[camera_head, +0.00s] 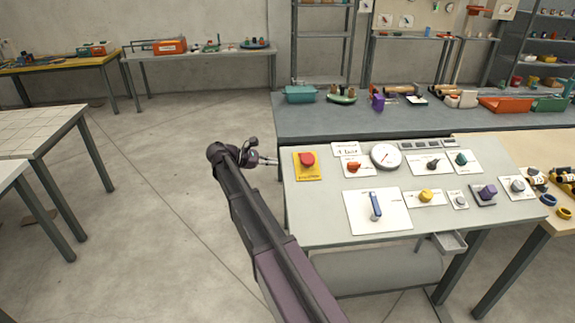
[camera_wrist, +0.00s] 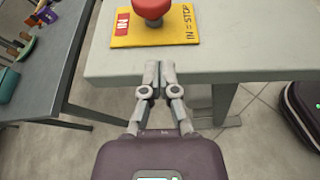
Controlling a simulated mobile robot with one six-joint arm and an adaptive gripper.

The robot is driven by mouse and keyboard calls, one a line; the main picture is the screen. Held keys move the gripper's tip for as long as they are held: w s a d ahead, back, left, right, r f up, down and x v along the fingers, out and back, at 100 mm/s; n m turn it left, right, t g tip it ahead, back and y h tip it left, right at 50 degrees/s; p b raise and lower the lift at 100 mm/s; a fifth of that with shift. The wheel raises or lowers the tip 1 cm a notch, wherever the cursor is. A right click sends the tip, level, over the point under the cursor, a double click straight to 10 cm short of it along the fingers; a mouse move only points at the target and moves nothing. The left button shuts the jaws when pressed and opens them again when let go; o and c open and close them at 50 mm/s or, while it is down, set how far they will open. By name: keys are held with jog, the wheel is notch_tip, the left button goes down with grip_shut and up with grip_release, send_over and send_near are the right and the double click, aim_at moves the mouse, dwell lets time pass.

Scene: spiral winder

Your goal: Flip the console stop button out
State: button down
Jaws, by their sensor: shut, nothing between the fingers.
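The stop button is a red mushroom head (camera_head: 307,159) on a yellow plate (camera_head: 308,175) at the left end of the grey-green console (camera_head: 310,223). In the wrist view the red button (camera_wrist: 151,8) is at the top, cut by the frame edge, and its yellow plate (camera_wrist: 185,35) reads "IN = STOP". My gripper (camera_wrist: 160,68) is shut and empty, its fingertips at the console's edge, short of the plate and apart from the button. In the head view my gripper (camera_head: 274,161) is just left of the console, pointing toward the button.
A dial gauge (camera_head: 386,156), a red knob (camera_head: 353,167), a blue lever (camera_head: 375,205) and a yellow knob (camera_head: 426,195) stand to the right on the console. A grey bench (camera_head: 300,125) with trays runs behind it. The floor left of my arm is clear.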

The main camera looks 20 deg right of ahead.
aim_at(301, 162)
jog(key=shift+b+x, duration=1.5)
jog(key=shift+x, duration=3.4)
jog(key=shift+s+r+p, duration=0.25)
jog(key=shift+r+p, duration=0.8)
jog(key=shift+p, duration=0.05)
jog(key=shift+w, duration=0.15)
jog(key=shift+a, duration=0.1)
jog(key=shift+w+a+r+p, duration=0.1)
jog(key=shift+a+r+p, duration=0.1)
jog(key=shift+a+p, duration=0.25)
jog(key=p+v, duration=0.2)
jog(key=v, duration=0.6)
jog(key=shift+a, duration=0.5)
